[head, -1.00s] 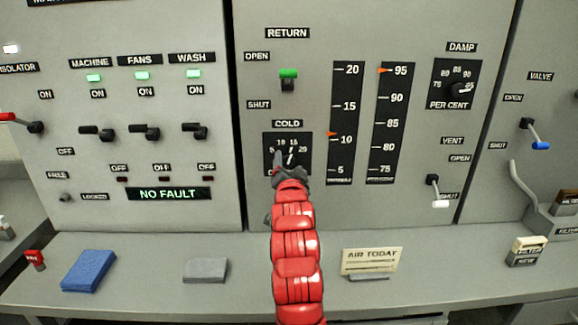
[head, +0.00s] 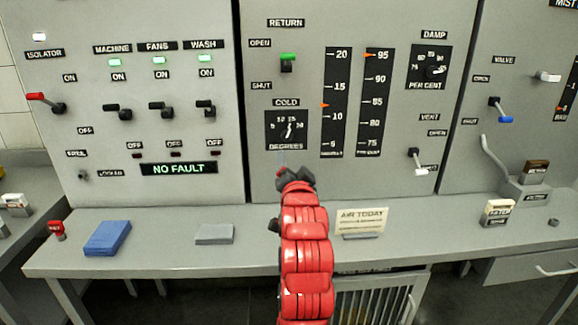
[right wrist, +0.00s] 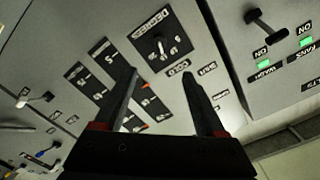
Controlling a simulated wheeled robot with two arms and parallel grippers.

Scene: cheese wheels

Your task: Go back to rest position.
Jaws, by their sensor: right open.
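My right gripper (head: 283,165) is in front of the panel in the head view, just below the COLD dial (head: 288,130). In the right wrist view its two dark fingers (right wrist: 160,85) are spread apart with nothing between them. The COLD dial (right wrist: 158,42) shows beyond the fingertips in that view, apart from them. My red right arm reaches up from the bottom of the head view. My left gripper is not in view.
The grey control panel (head: 190,90) stands behind a shelf (head: 180,262). On the shelf are a blue cloth (head: 107,238), a grey pad (head: 214,234), an AIR TODAY card (head: 361,221) and a FILTER block (head: 498,211). A bent pipe (head: 495,158) is at right.

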